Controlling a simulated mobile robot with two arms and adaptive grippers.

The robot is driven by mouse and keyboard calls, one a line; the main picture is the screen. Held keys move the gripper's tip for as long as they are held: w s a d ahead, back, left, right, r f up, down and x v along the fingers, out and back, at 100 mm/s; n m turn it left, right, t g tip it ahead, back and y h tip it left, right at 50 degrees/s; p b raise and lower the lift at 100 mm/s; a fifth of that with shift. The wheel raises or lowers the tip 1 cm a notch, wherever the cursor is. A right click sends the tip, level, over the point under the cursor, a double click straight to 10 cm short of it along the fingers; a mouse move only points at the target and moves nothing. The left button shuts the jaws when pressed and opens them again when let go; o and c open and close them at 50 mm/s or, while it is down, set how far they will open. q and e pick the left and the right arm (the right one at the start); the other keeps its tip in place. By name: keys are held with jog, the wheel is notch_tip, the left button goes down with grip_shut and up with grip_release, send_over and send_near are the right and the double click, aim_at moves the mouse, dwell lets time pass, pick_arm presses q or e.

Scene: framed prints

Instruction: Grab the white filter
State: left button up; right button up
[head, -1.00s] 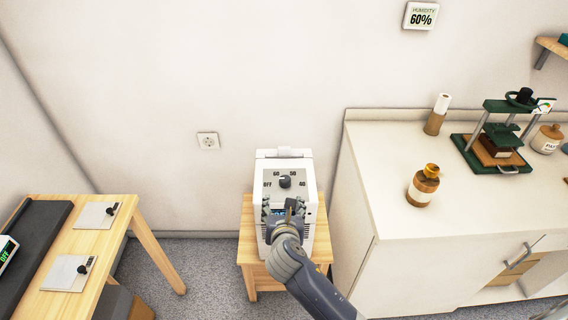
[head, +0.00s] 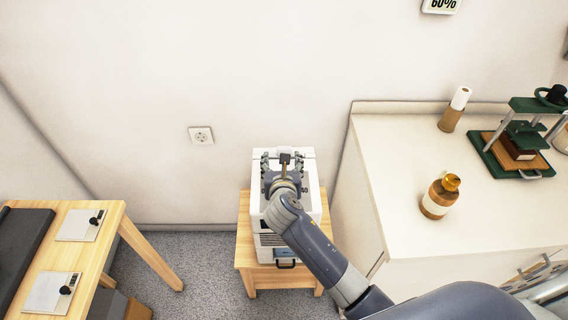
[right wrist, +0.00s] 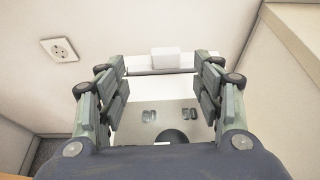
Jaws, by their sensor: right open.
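A white machine (head: 312,202) with a dial and numbers stands on a small wooden stool. In the right wrist view a pale tab (right wrist: 165,57) sticks up at the back edge of its top; it may be the white filter, but I cannot tell. My right gripper (head: 283,159) is over the machine's top, near its back edge. In the right wrist view its open, empty fingers (right wrist: 158,68) stand left and right of the tab, apart from it. The gripper hides most of the machine's dial face. My left gripper is not in view.
The wooden stool (head: 246,250) stands close to the wall. A white counter (head: 400,150) on the right bears a brown bottle (head: 440,196), a white-topped roll (head: 454,110) and a green press (head: 516,135). A wooden table (head: 105,235) is at the left.

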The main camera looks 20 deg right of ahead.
aim_at(284, 149)
jog(key=shift+x, duration=0.95)
jog(key=shift+w+d+f, duration=0.1)
jog(key=shift+w+f, duration=0.1)
jog(key=shift+w+d, duration=0.2)
jog(key=shift+w, duration=0.1)
jog(key=x, duration=0.4)
jog(key=shift+s+d, duration=0.1)
jog(key=shift+d, duration=0.15)
jog(key=shift+f, duration=0.1)
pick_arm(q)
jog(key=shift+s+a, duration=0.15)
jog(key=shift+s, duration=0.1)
pick_arm(e)
jog(key=c, duration=1.3)
